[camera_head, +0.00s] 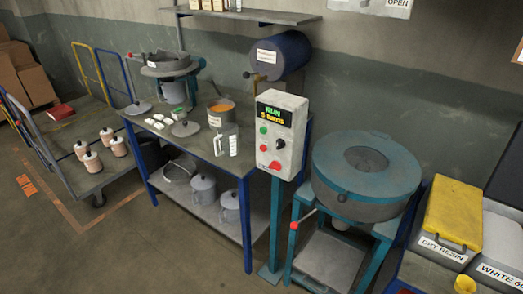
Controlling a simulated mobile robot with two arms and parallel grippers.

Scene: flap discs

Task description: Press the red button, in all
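A pale grey control box (281,136) stands on a teal post (274,222) at the middle of the head view. Its dark display (274,115) shows green and yellow lettering. Neither of my grippers is in view, and nothing touches the box.
A teal round machine (367,172) with a red-tipped lever (294,225) stands right of the post. A trolley (72,150) stands farther left. A yellow-lidded bin (453,212) is at right. Floor at lower left is clear.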

